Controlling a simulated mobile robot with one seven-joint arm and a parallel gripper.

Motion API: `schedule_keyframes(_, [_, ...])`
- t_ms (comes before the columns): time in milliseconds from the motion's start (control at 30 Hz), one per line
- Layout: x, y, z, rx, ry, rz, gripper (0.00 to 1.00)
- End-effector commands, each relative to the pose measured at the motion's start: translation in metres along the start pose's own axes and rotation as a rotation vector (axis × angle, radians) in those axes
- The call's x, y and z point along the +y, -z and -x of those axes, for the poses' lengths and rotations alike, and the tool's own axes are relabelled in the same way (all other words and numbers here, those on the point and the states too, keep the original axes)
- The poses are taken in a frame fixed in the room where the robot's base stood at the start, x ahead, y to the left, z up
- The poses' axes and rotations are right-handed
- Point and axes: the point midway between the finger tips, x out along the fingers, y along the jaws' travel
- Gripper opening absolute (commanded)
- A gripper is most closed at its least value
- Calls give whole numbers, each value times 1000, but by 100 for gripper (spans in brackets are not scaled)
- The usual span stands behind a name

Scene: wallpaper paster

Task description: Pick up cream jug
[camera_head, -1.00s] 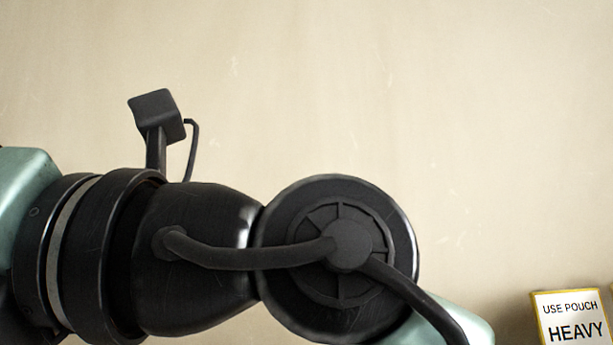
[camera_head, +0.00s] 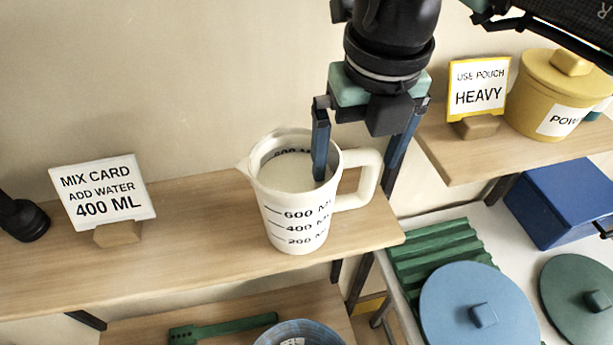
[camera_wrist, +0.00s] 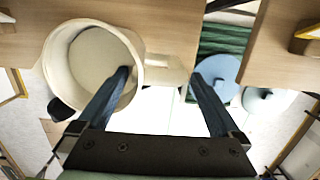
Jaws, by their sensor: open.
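The cream jug (camera_head: 284,218) is a cream-white measuring jug with dark volume marks, upright on a wooden shelf. Its spout points left and its handle (camera_head: 369,178) points right. In the wrist view the jug (camera_wrist: 58,70) is seen from above, at the left. My gripper (camera_head: 354,178) is open and points down at the jug's handle side. In the wrist view my gripper (camera_wrist: 161,79) has its left finger over the jug's mouth and its right finger past the handle. Whether either finger touches the jug cannot be told.
A mix card sign (camera_head: 103,193) stands left on the wooden shelf (camera_head: 190,235). A "heavy" sign (camera_head: 478,87) and yellow canister (camera_head: 553,95) stand on the right shelf. Below are a blue lid (camera_head: 450,310), a green ribbed tray (camera_head: 435,245) and a blue box (camera_head: 560,205).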

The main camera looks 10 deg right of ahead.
Motion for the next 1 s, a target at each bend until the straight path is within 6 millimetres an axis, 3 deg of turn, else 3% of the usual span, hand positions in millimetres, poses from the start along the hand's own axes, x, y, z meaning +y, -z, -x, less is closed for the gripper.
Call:
schedule_keyframes(267, [0,-1,-22,1,-4,2,100])
schedule_keyframes(500, [-3,-3,-56,0,-4,3,100])
schedule_keyframes(800, [-3,-3,-62,-3,-2,3,100])
schedule_keyframes(1000, [-3,-3,-61,-3,-1,3,64])
